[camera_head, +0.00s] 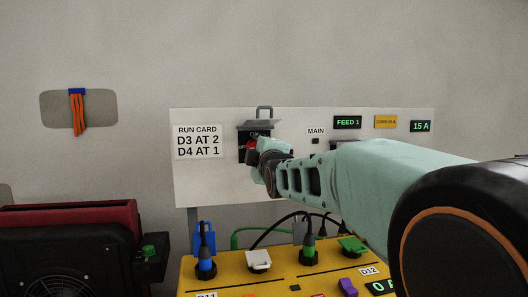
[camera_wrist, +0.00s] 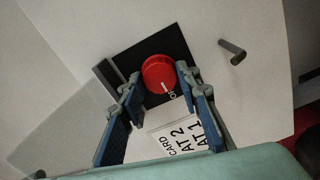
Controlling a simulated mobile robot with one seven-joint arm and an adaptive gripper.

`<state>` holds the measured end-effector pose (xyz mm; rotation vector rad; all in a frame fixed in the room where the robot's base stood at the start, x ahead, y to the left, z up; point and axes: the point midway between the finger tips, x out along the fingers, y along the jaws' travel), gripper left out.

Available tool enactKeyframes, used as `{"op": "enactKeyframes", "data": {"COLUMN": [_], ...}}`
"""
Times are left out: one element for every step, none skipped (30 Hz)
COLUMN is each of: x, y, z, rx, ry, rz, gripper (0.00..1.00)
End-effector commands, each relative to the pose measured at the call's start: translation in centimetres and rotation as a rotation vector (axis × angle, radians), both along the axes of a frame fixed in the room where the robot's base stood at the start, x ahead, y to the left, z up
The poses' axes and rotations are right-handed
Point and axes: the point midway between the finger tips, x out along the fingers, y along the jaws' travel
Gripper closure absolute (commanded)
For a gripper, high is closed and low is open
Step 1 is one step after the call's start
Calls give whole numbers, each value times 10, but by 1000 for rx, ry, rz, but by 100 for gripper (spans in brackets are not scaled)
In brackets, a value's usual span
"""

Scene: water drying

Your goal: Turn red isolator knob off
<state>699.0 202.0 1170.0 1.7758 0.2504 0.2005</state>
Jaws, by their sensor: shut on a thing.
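The red isolator knob (camera_head: 250,145) sits on a black plate (camera_wrist: 176,44) on the white wall panel, under a raised grey cover with a loop on top. In the head view the knob is mostly hidden by my gripper (camera_head: 257,148). In the wrist view the round red knob (camera_wrist: 158,72) lies between the blue-padded fingertips of my gripper (camera_wrist: 158,80), which is shut on it. A white mark shows at the knob's lower edge, close to partly hidden lettering. I cannot read the knob's setting for certain.
A run card label (camera_head: 198,141) is left of the knob. FEED 1 (camera_head: 347,122) and 15 A (camera_head: 420,126) displays are to the right. Below stands a yellow box (camera_head: 222,280) with plugs and cables. A red and black machine (camera_head: 70,222) is at lower left.

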Motion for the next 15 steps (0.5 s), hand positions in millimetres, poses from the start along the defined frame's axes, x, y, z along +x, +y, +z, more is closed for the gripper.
{"op": "enactKeyframes", "data": {"x": [0,0,0,0,0,0,0,0,0,0,0,0,0,0,0], "y": [0,0,0,0,0,0,0,0,0,0,0,0,0,0,0], "z": [3,4,4,4,4,4,4,4,4,4,4,4,4,4,4], "rx": [-4,-6,-8,-8,-9,-9,-9,-9,-9,-9,-9,-9,-9,-8,-8], "ry": [-9,-9,-10,-10,-10,-10,-10,-10,-10,-10,-10,-10,-10,-11,-11], "rz": [0,0,0,0,0,0,0,0,0,0,0,0,0,0,0], "gripper": [93,93,93,93,93,93,93,93,93,93,93,93,93,67,63]}}
